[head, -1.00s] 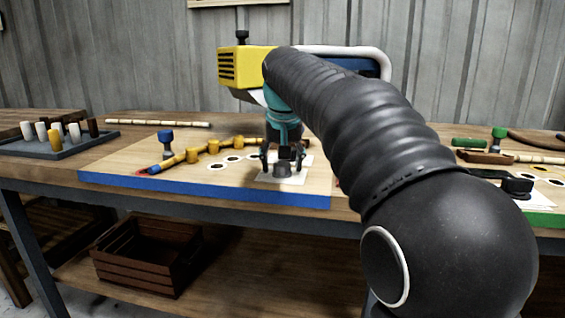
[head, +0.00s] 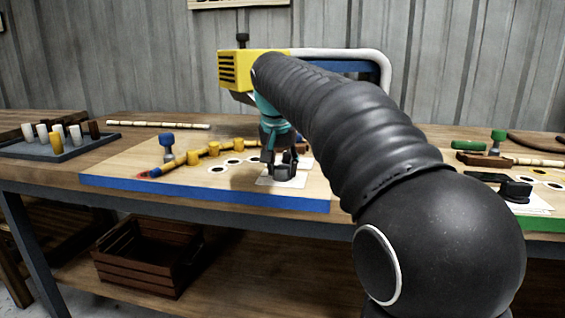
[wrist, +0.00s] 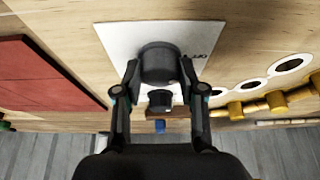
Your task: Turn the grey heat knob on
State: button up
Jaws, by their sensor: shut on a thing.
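The grey heat knob (head: 284,172) is dark and round and sits on a white plate (head: 268,181) near the front of the blue-edged board. My gripper (head: 281,160) points down over it, its fingers on the knob. In the wrist view, the knob (wrist: 158,60) lies between the two fingertips of my gripper (wrist: 160,70), one on each side, and the jaws are shut on it. A smaller dark round piece (wrist: 160,99) shows between the fingers.
A rattan pole (head: 228,150) with yellow pegs and a blue-topped clamp (head: 167,140) are left of the knob. A yellow machine (head: 240,70) stands behind. A tray of pegs (head: 62,146) is far left. A green-edged board (head: 545,222) is at right.

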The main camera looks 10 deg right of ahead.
jog(key=m, duration=0.1)
jog(key=m+h, duration=0.1)
jog(key=m, duration=0.1)
jog(key=shift+w+a+m+g, duration=0.1)
jog(key=shift+a+m+g, duration=0.05)
jog(key=shift+m+g, duration=0.15)
jog(key=m+g+h, duration=0.1)
jog(key=m, duration=0.2)
jog(key=shift+w+m, duration=0.1)
jog(key=shift+m, duration=0.2)
jog(key=m+g, duration=0.1)
jog(key=m, duration=0.1)
jog(key=m+h, duration=0.1)
jog(key=m, duration=0.1)
jog(key=shift+w+m+g, duration=0.1)
jog(key=shift+m+g, duration=0.2)
jog(key=shift+g, duration=0.1)
jog(key=shift+m+g, duration=0.7)
jog(key=shift+m, duration=1)
jog(key=o, duration=1.1)
jog(key=shift+o, duration=0.2)
